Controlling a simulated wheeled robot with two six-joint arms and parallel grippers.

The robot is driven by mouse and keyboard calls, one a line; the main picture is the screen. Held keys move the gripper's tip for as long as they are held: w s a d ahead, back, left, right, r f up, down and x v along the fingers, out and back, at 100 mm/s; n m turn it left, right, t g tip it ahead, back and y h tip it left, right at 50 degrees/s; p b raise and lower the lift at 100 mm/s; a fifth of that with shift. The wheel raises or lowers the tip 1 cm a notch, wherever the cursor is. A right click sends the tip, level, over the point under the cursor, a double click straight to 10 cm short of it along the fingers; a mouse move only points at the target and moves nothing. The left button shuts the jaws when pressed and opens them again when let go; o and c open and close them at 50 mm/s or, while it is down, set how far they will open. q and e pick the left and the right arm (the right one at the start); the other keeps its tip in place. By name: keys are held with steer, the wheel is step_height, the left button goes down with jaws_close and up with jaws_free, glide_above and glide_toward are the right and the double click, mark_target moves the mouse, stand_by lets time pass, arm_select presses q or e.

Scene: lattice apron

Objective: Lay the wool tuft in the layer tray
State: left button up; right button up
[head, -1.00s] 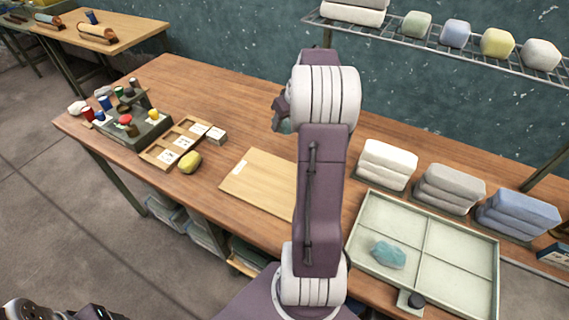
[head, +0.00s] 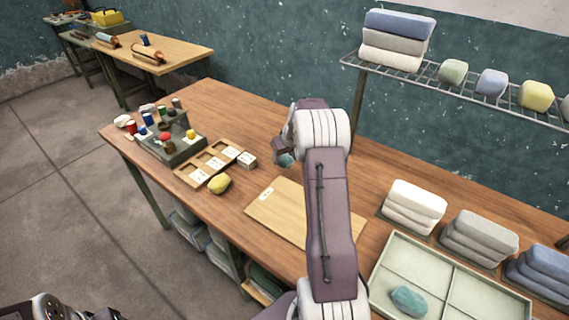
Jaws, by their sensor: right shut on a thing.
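My right gripper (head: 282,156) hangs over the table behind the wooden board, largely hidden by my own arm. It is shut on a small teal wool tuft (head: 286,160), of which only a part shows. The pale green layer tray (head: 465,290) lies at the lower right, cut off by the frame's bottom edge. Thin dividers split it into compartments. Another teal tuft (head: 408,300) lies in its front left compartment. The held tuft is well left of the tray. Only a piece of my left arm shows at the lower left; its fingers are out of view.
A yellow tuft (head: 219,183) lies by a card holder (head: 210,165) and a spool rack (head: 170,140). Folded white (head: 413,205), grey and blue stacks stand behind the tray. A wire shelf (head: 440,82) hangs above.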

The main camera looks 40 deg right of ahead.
mark_target(284, 163)
step_height(284, 163, down, 4)
steer(key=shift+w+r, duration=0.1)
steer(key=shift+r, duration=0.25)
steer(key=o, duration=1.3)
steer(key=shift+f, duration=0.2)
steer(key=shift+r, duration=0.3)
steer(key=d+v, duration=0.1)
steer(key=v, duration=1.1)
steer(key=shift+a, duration=0.4)
steer(key=shift+a+f, duration=0.1)
